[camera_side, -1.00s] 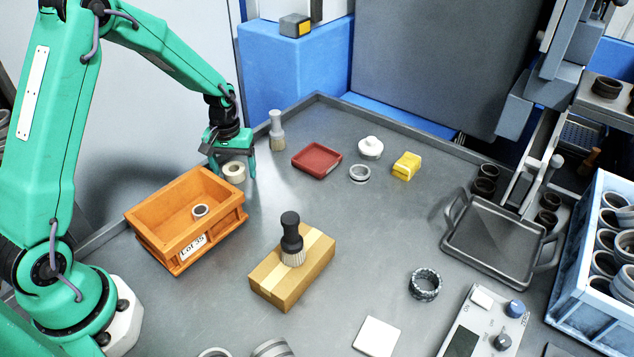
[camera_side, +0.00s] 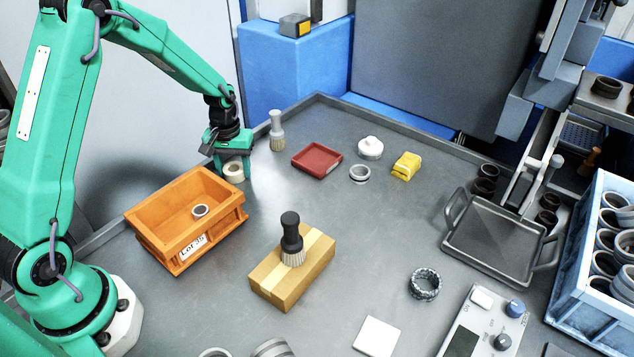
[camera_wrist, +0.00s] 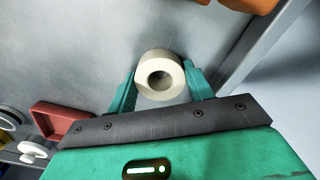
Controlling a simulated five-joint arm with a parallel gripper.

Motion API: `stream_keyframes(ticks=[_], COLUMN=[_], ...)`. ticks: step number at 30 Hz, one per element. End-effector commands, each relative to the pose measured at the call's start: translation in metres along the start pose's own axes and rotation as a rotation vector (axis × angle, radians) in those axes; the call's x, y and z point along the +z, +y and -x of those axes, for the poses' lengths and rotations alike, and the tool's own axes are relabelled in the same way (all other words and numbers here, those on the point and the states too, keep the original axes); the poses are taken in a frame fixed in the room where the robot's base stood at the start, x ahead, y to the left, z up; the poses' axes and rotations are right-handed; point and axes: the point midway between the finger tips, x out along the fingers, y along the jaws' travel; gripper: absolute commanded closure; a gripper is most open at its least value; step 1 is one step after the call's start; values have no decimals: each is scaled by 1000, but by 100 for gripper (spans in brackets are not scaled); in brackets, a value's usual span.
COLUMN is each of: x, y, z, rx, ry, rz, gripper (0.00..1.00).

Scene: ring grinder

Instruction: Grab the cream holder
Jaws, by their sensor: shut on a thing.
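The cream holder (camera_side: 233,171) is a short round cream piece with a hole through its middle. It stands on the grey table just behind the orange crate in the side view. My gripper (camera_side: 233,172) is shut on it, with green fingers on both sides. In the wrist view the cream holder (camera_wrist: 160,75) sits between the two fingertips (camera_wrist: 160,90), its open end facing the camera. Part of its lower side is hidden by my gripper's dark edge.
The orange crate (camera_side: 165,219) with a small ring in it stands close in front. A grey-handled brush (camera_side: 276,125) and a red tray (camera_side: 317,159) are to the right. A cardboard box (camera_side: 268,279) bears a black-handled brush (camera_side: 291,233).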

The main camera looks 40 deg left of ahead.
Motion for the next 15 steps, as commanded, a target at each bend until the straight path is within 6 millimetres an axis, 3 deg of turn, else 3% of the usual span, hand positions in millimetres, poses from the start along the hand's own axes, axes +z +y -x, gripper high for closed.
stream_keyframes(ticks=[8, 15], x=[-1, -1], y=[0, 0], z=[9, 37], rx=[1, 2], ry=[3, 5], rz=[0, 0], gripper=[72, 72])
